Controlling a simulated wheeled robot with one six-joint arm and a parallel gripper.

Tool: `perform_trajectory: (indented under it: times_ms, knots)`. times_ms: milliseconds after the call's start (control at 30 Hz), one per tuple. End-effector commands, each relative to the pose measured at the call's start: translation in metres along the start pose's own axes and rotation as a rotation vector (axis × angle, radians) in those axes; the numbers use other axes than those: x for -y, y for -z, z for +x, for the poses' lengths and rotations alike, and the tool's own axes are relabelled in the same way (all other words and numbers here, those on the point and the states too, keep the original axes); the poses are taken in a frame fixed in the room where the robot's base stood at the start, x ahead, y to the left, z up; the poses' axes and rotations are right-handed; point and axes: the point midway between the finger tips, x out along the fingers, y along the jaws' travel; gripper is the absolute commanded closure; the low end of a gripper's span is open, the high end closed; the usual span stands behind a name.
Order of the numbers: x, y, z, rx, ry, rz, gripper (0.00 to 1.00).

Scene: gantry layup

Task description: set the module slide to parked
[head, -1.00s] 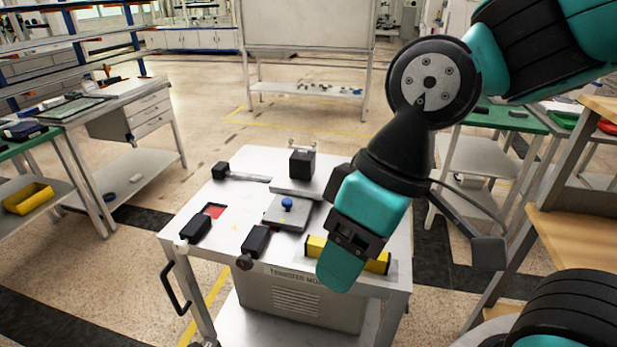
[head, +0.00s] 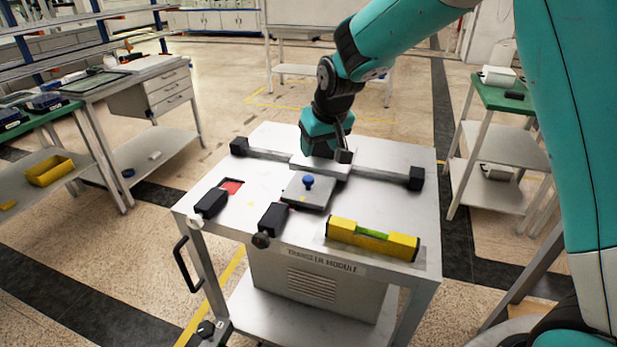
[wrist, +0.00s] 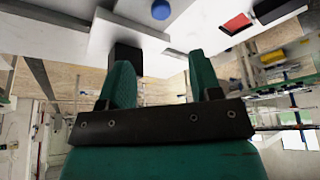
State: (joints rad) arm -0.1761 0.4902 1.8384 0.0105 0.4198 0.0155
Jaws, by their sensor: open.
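The module slide is a grey rail (head: 385,172) across the back of the white cart top (head: 385,205), with a black block at its left end (head: 239,147) and another at its right end (head: 416,178). A pale carriage plate (head: 298,163) sits around the rail's middle. Its black upright block (wrist: 125,57) shows in the wrist view beside the left finger's tip; in the head view my gripper largely covers that area. My gripper (wrist: 160,72) is open, pointing down over the carriage. Nothing shows between its fingers; I cannot tell whether a finger touches the block.
In front of the rail are a grey plate with a blue knob (head: 308,182), a red square (head: 231,187), two black boxes (head: 210,203) (head: 273,219) and a yellow level (head: 372,238). A black handle (head: 184,262) sticks out at the cart's left.

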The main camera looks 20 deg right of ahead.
Motion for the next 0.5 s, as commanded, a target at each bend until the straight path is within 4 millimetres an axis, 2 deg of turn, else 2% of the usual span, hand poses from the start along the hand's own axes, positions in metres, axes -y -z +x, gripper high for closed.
perform_trajectory:
  times_ms: [33, 300, 500]
  knots:
    - [0.001, -0.001, 0.013, 0.005, 0.001, -0.001, 0.42]
    - [0.002, -0.001, 0.075, 0.004, 0.002, -0.002, 0.42]
    - [0.002, -0.001, 0.111, 0.003, 0.002, -0.002, 0.42]
